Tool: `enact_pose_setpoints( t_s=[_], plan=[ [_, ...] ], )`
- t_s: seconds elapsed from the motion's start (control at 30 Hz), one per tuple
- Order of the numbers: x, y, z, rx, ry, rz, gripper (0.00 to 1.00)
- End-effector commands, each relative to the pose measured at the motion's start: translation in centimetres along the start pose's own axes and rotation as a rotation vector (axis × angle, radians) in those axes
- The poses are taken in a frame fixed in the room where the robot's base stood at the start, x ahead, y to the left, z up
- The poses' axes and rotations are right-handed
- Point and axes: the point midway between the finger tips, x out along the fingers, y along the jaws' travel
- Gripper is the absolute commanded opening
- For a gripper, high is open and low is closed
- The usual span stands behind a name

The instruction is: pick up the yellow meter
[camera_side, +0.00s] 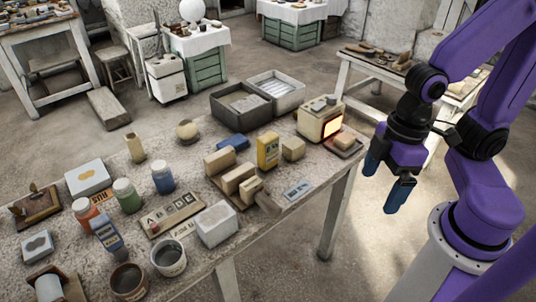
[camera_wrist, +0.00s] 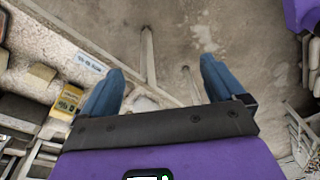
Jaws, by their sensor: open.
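The yellow meter (camera_side: 267,151) stands upright on the worktable, between a tan block and the toaster-like box with a glowing front. It also shows at the left of the wrist view (camera_wrist: 67,102), beside the left finger. My gripper (camera_side: 386,180) is open and empty. It hangs past the right end of the table, to the right of the meter and clearly apart from it. In the wrist view, the blue fingers of my gripper (camera_wrist: 162,72) are spread wide with only floor and table legs beyond them.
The glowing box (camera_side: 320,120) and a small tray with a block (camera_side: 343,143) stand between the meter and my gripper. Tan blocks (camera_side: 239,178) crowd the meter's left. A blue-and-white label (camera_side: 298,190) lies in front. Two bins (camera_side: 243,106) stand behind. Open floor lies right of the table.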

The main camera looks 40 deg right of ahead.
Motion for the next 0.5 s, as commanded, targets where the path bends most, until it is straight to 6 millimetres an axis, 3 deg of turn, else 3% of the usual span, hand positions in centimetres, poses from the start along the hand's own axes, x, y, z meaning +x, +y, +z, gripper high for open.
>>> enact_pose_setpoints(
  t_s=[0.27,0.5],
  plan=[
    [5.9,1.0,-6.7,0.294,0.208,-0.037,0.96],
    [10.2,5.2,-10.5,0.551,0.411,0.047,0.96]
  ],
)
